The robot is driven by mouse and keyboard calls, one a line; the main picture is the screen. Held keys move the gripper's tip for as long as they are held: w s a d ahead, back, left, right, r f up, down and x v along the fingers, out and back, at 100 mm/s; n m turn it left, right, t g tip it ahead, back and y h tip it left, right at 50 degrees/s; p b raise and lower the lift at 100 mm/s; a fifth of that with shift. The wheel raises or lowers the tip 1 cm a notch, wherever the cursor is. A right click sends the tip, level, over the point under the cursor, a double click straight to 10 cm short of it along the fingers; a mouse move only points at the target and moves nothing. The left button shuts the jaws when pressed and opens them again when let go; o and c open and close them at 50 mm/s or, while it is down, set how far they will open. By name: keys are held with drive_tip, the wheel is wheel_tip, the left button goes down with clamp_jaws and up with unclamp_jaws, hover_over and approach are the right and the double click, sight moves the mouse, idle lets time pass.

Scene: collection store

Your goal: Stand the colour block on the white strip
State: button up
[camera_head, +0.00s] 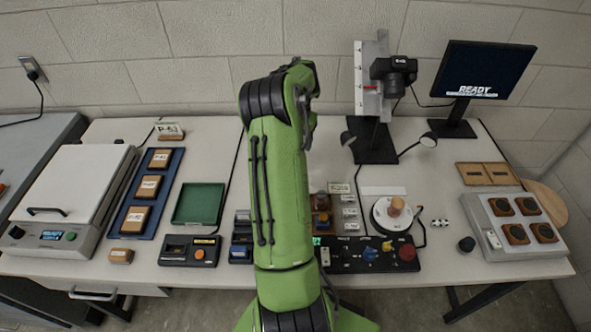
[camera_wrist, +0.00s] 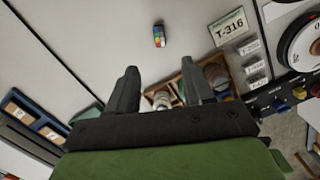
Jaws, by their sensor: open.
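The colour block (camera_wrist: 158,36) is a small block with several coloured patches, lying on the bare pale table in the wrist view. It is hidden behind my arm in the head view. My gripper (camera_wrist: 156,70) is open and empty, its two dark fingers apart. In the wrist picture the block shows just beyond the fingertips, between their lines, and apart from them. The white strip (camera_head: 384,190) lies on the table behind the round white turntable in the head view, with nothing on it. Part of it appears at the wrist view's top right (camera_wrist: 284,9).
A wooden compartment box (camera_wrist: 217,76) with the T-316 card (camera_wrist: 228,27) lies near the fingers. The turntable (camera_head: 394,214) holds a wooden piece. A camera stand (camera_head: 374,139), green tray (camera_head: 200,204) and control panel (camera_head: 367,255) stand around.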

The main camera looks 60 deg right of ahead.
drive_tip(key=f, duration=0.4)
drive_tip(key=d+f+b, duration=0.1)
drive_tip(key=f, duration=0.4)
drive_tip(key=f+b, duration=0.1)
drive_tip(key=f, duration=0.3)
drive_tip(key=shift+w+d+f, duration=0.15)
drive_tip(key=shift+d+f, duration=0.1)
drive_tip(key=shift+d, duration=0.05)
drive_tip(key=shift+r, duration=0.1)
clamp_jaws()
